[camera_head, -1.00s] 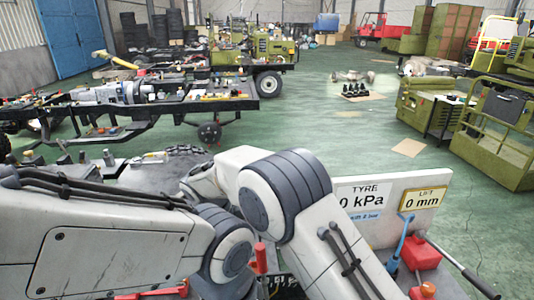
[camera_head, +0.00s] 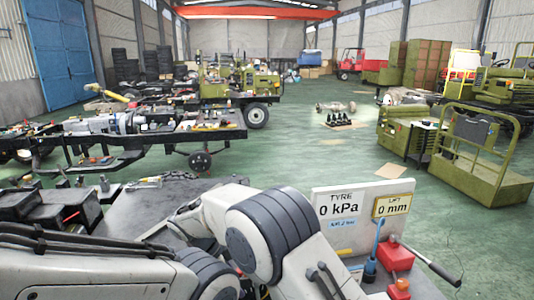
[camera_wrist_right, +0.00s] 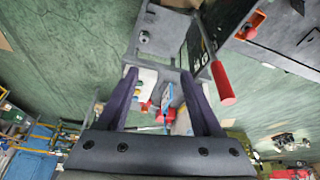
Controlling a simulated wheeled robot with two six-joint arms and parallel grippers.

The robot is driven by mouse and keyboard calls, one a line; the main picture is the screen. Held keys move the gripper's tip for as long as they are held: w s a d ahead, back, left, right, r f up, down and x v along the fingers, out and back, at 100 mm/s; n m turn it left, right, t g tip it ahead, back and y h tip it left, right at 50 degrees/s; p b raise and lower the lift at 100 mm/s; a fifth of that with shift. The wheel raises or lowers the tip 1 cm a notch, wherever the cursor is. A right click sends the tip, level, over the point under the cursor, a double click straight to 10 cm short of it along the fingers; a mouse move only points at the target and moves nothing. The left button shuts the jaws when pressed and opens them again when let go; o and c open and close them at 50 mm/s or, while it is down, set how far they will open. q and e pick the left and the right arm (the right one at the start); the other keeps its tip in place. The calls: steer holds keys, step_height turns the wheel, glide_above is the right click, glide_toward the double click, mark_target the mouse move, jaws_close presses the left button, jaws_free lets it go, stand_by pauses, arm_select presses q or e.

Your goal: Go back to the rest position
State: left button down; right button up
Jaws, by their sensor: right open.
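My right gripper (camera_wrist_right: 160,73) shows in the right wrist view. Its two dark fingers are spread apart and hold nothing. A grey metal part (camera_wrist_right: 165,40) and a red handle (camera_wrist_right: 222,84) show beyond the fingertips. Small red, blue and white things lie behind the gap between the fingers, and I cannot tell them apart well. In the head view my white and grey arm links fill the lower left and middle. Neither gripper shows in the head view, and my left gripper is not in view at all.
A white gauge board (camera_head: 338,238) reading 0 kPa and 0 mm stands right of my arm, beside a red can (camera_head: 397,257) and a blue-handled tool (camera_head: 372,262). A dark worktop (camera_head: 115,210) lies at left. A chassis frame (camera_head: 120,150) stands beyond. Green floor (camera_head: 290,160) is open ahead.

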steer(key=s+d+r+n+y, duration=0.2)
steer(key=d+n, duration=0.2)
steer(key=d, duration=0.4)
steer(key=s+d+r+n+y, duration=0.1)
steer(key=s+d+n, duration=0.15)
steer(key=d, duration=0.65)
steer(key=s+d+n+t+y, duration=0.1)
steer(key=s+d+n+y, duration=0.1)
steer(key=s+d+n, duration=0.65)
arm_select(q)
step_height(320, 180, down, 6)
steer(key=b, duration=0.6)
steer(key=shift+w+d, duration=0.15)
arm_select(e)
steer(key=s+a+n+g, duration=0.2)
steer(key=s+a+n, duration=0.4)
steer(key=s+a, duration=0.6)
steer(key=s, duration=0.3)
steer(key=shift+r+g+y, duration=0.15)
steer(key=shift+g+y, duration=0.15)
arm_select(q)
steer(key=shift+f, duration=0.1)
